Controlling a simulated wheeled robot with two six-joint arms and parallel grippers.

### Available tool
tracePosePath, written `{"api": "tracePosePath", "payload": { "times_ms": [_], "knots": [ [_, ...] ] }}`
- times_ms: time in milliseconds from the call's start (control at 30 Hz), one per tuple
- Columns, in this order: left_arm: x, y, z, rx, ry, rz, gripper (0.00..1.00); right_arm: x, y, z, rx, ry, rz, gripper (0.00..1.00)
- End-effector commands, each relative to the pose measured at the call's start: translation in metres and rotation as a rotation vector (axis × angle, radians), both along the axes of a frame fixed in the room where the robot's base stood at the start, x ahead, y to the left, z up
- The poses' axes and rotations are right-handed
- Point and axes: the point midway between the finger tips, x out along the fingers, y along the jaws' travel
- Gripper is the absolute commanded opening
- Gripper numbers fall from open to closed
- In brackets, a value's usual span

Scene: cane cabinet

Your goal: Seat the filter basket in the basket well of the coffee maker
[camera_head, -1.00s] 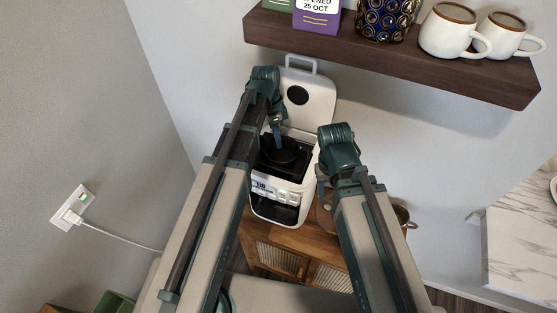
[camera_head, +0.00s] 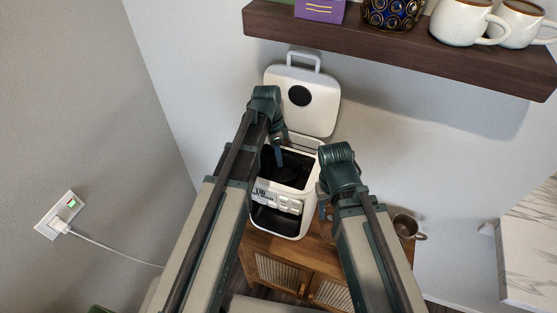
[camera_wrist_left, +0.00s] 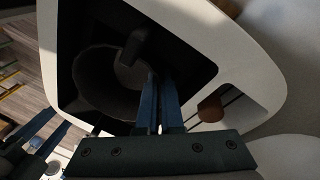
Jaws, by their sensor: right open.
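The white coffee maker (camera_head: 273,222) stands on the cabinet with its lid (camera_head: 318,113) raised and its dark basket well (camera_head: 308,160) open. The black round filter basket (camera_head: 293,168) is inside the well opening; whether it rests on the bottom is hidden. In the left wrist view the basket (camera_wrist_left: 95,80) shows as a dark cup beside my fingers. My left gripper (camera_head: 279,157) reaches into the well; its blue fingers (camera_wrist_left: 160,90) are close together at the basket's edge, seemingly shut on it. My right gripper (camera_head: 324,210) is open beside the machine's right side.
A brown mug (camera_head: 405,226) stands on the wooden cabinet (camera_head: 285,272), right of my right arm. A dark shelf (camera_head: 400,50) with mugs hangs above right of the lid. A wall socket (camera_head: 62,212) with a plugged cable is at the left.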

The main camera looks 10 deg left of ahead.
Motion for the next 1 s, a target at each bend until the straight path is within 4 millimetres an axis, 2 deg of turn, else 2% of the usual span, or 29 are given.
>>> {"api": "tracePosePath", "payload": {
  "times_ms": [567,667,1000],
  "knots": [
    [0.000,0.000,-0.012,0.000,0.000,0.000,0.00,0.000,0.000,-0.012,0.000,0.000,0.003,0.50],
    [0.000,0.000,-0.012,0.000,0.000,0.000,0.16,0.000,0.000,-0.012,0.000,0.000,0.003,0.50],
    [0.000,0.000,-0.011,0.000,0.000,0.000,0.16,0.000,0.000,-0.011,0.000,0.000,0.003,0.50]
  ]
}}
